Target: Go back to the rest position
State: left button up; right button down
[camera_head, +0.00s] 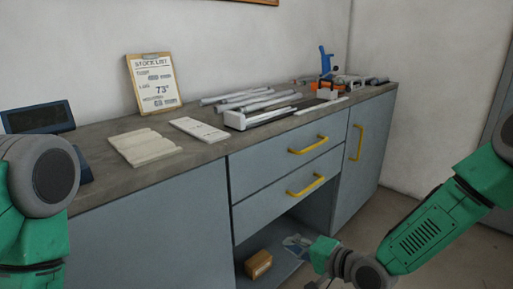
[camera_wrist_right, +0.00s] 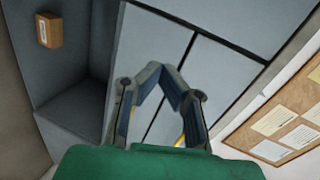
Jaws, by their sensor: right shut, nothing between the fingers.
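My right arm (camera_head: 420,238) comes in from the right in the head view, in green and dark grey, and reaches down in front of the cabinet. Its wrist end is at the bottom edge. In the right wrist view my right gripper (camera_wrist_right: 163,70) is shut with its fingertips together and nothing between them. It appears in front of the grey cabinet fronts, apart from them as far as I can tell. My left arm (camera_head: 38,190) shows only as a green and grey part at the left edge; its gripper is outside the picture.
A grey cabinet (camera_head: 185,205) carries a worktop with metal bars (camera_head: 245,98), a stock list board (camera_head: 153,82), a blue clamp (camera_head: 326,60) and a dark screen (camera_head: 38,117). Yellow handles (camera_head: 308,145) stick out. A small brown box (camera_head: 258,264) sits in the open lower bay.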

jog(key=s+f+n+g+h+p, duration=0.2)
jog(key=s+f+n+g+h, duration=0.15)
jog(key=s+f, duration=0.6)
pick_arm(q)
jog(key=r+p, duration=0.2)
jog(key=r, duration=0.1)
jog(key=a+r+p, duration=0.1)
jog(key=r, duration=0.1)
jog(key=shift+r, duration=0.25)
pick_arm(e)
jog(key=s+d+n+g+h, duration=0.1)
jog(key=s+d+g+h, duration=0.1)
jog(key=s+d, duration=0.3)
jog(key=s+d+f+n+g+h, duration=0.1)
jog(key=s+d, duration=0.4)
jog(key=s, duration=0.7)
jog(key=s+d+n+g+h, duration=0.3)
jog(key=s+d, duration=0.2)
jog(key=s, duration=0.4)
jog(key=shift+s+f+g, duration=0.2)
jog(key=shift+f+g, duration=0.15)
jog(key=shift+f, duration=0.05)
jog(key=shift+n, duration=0.25)
